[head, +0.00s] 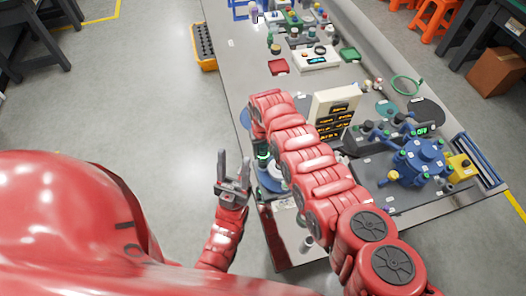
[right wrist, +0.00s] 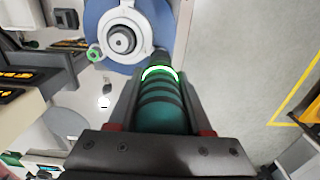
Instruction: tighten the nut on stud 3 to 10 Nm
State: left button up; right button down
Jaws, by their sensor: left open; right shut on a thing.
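A teal-green cylindrical tool (right wrist: 160,112) with dark bands and a lit green ring is between the jaws of my right gripper (right wrist: 159,95), which is shut on it. Its dark far end reaches the edge of a blue round flange (right wrist: 98,22) with a pale hub (right wrist: 122,40); I cannot tell whether it touches. In the head view the flange (head: 268,182) is partly hidden by my right arm, and the tool (head: 262,153) shows just above it. Stud 3 and its nut cannot be made out. My left gripper (head: 233,178) is open and empty, left of the flange, beyond the table edge.
A cream display unit (head: 333,110) with lit orange readouts stands right of my right arm. A blue pump-like assembly (head: 418,160) is farther right. Red (head: 278,67) and green (head: 350,54) trays lie farther back.

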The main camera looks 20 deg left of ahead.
dwell(0.4)
jog(key=shift+r+p, duration=1.9)
jog(key=shift+r, duration=0.6)
